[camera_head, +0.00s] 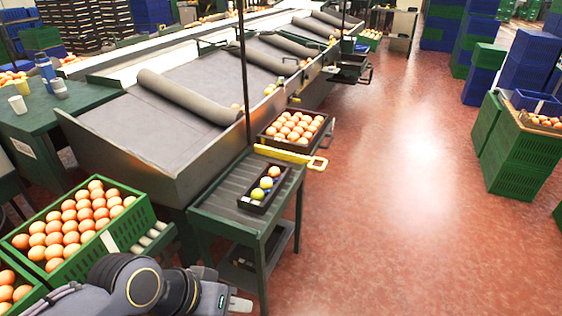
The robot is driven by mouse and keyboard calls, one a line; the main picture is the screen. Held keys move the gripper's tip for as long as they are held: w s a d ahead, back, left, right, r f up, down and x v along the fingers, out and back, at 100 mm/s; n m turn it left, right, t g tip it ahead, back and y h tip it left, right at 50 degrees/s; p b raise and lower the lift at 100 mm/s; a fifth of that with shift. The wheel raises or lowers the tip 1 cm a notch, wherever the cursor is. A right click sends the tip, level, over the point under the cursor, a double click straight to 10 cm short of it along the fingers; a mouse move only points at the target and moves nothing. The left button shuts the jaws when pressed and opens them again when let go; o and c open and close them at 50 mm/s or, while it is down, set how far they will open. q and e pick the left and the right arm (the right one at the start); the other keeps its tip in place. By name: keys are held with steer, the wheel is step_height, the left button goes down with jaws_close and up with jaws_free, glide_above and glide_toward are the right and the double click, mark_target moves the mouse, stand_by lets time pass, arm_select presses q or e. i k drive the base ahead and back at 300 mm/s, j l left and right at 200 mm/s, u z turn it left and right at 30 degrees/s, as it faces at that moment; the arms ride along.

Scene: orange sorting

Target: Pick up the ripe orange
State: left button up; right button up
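A small dark tray (247,206) on the green side table holds three fruits in a row. The farthest is an orange-coloured fruit (274,171), which looks the ripest. A yellow-green fruit (266,183) lies in the middle and a yellow one (257,194) is nearest. My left arm comes in at the bottom edge, and its gripper (240,304) is low in the picture, below and apart from the tray. Its fingers are too small and cut off to tell open from shut. My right gripper is not in view.
The green side table (212,206) stands beside the sloped sorting bench (165,115). Crates of oranges stand at left, including a green crate (140,222), and a dark crate (327,127) sits behind a yellow-handled tool (285,154).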

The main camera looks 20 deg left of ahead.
mark_target(274, 172)
steer(key=i+l+u, duration=0.1)
steer(key=i+u, duration=0.35)
steer(key=i+l+u, duration=0.6)
steer(key=u, duration=0.2)
steer(key=i+l+u, duration=0.3)
steer(key=u, duration=0.15)
steer(key=i+l+u, duration=0.2)
steer(key=l+u, duration=0.2)
steer(key=i+l+u, duration=0.15)
steer(key=l+u, duration=0.65)
steer(key=l, duration=0.35)
steer(key=i, duration=0.05)
